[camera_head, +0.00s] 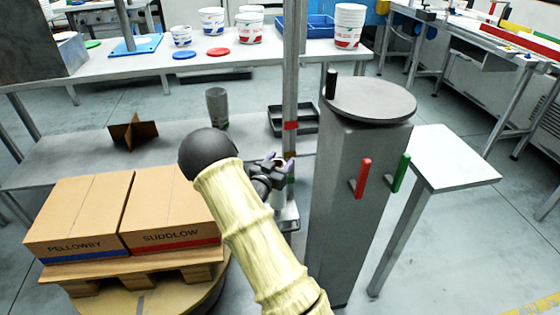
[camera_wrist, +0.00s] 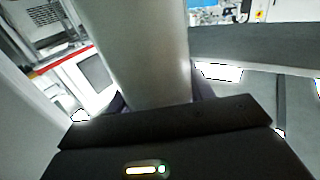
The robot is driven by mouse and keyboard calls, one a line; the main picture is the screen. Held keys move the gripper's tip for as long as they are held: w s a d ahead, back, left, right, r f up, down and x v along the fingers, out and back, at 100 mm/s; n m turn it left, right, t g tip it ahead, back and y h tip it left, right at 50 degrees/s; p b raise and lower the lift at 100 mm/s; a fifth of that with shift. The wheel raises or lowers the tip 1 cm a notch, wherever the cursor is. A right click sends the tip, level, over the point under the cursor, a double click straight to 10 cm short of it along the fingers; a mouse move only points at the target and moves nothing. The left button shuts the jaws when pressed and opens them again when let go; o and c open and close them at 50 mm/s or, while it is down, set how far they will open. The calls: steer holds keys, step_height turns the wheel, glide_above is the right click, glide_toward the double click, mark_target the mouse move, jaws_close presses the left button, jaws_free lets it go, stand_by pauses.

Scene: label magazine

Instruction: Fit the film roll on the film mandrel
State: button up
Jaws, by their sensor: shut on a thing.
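My gripper (camera_head: 270,178) is beside the upright metal post, in front of the lower bench. It is shut on a pale grey cylinder, which I take for the film roll (camera_wrist: 140,50). In the wrist view the roll stands large between the dark fingers. In the head view only a small part of it shows below the jaws, the rest hidden by my gripper. No part is clearly the film mandrel. A short black upright peg (camera_head: 331,84) stands at the edge of the round grey plate (camera_head: 372,98) on the pillar, to the right of my gripper.
The grey pillar (camera_head: 345,220) carries red (camera_head: 362,178) and green (camera_head: 401,173) handles. The metal post (camera_head: 291,70) rises close to my gripper. Cartons (camera_head: 80,215) on a pallet stand at left. A grey cup (camera_head: 217,106) and a dark tray (camera_head: 272,122) are behind.

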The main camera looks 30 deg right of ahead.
steer(key=shift+f+b, duration=1.45)
steer(key=shift+f, duration=0.7)
steer(key=o, duration=1.7)
steer(key=p+v, duration=0.4)
steer(key=v, duration=1.3)
steer(key=shift+s+a, duration=0.1)
steer(key=shift+a, duration=0.05)
